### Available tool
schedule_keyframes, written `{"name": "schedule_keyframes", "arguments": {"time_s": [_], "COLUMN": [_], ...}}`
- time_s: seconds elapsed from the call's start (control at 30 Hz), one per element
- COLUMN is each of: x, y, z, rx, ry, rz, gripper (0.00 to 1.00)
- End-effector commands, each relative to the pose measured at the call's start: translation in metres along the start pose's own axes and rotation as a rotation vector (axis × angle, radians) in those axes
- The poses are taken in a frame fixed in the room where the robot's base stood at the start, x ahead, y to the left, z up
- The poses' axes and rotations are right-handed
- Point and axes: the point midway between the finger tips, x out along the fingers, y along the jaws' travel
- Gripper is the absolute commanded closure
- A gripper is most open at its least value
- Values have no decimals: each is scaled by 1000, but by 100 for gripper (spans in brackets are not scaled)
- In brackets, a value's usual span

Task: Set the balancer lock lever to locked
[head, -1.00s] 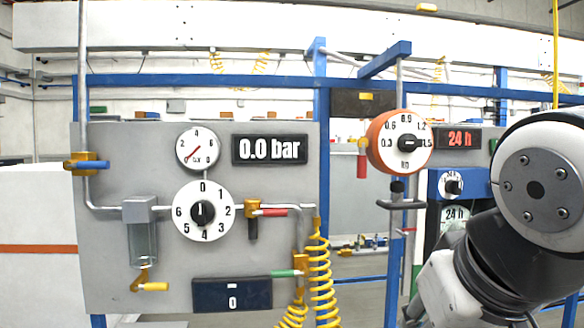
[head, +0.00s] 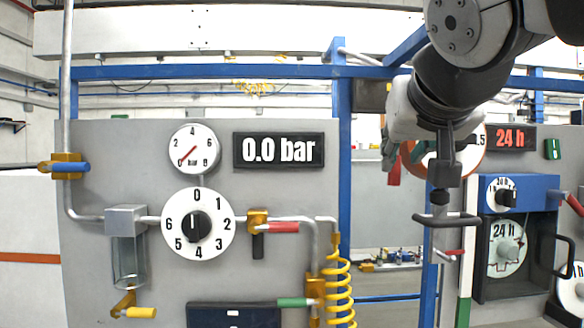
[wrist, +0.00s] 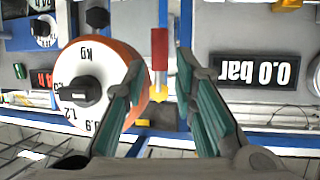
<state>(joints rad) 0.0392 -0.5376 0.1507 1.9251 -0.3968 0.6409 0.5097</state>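The balancer, an orange drum with a white kg dial (wrist: 112,58), fills the left of the upside-down wrist view. A lever with a red handle (wrist: 160,45) and yellow pivot is beside it; I take this as the lock lever. My gripper (wrist: 160,70) is open and empty, with teal-padded fingers. The lever appears between the fingers in the picture; contact cannot be told. The left finger overlaps the dial. In the head view, my arm hides much of the balancer (head: 472,152), and the lever's red handle (head: 393,170) shows only partly.
A grey panel (head: 90,200) with gauge, white selector dial and "0.0 bar" display (head: 279,150) stands left. A blue frame post (head: 344,200) is near the lever. Below the balancer hangs a dark handle (head: 446,220). A timer box (head: 520,190) stands right.

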Motion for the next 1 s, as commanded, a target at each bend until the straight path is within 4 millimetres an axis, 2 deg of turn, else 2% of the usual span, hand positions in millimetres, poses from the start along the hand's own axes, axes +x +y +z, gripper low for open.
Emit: {"name": "schedule_keyframes", "arguments": {"time_s": [0.1, 0.3, 0.5, 0.77, 0.8, 0.9, 1.0], "x": [25, 53, 66, 67, 67, 66, 66], "y": [0, 1, 1, 0, 0, 0, 0], "z": [2, 1, 1, 1, 1, 1, 1], "rx": [-2, -1, -1, -1, -1, -1, -1], "ry": [-5, -4, -2, -1, -1, -1, -1], "rz": [2, 2, 1, 1, 1, 0, 1], "gripper": [74, 74, 74, 74, 77, 99, 100]}}
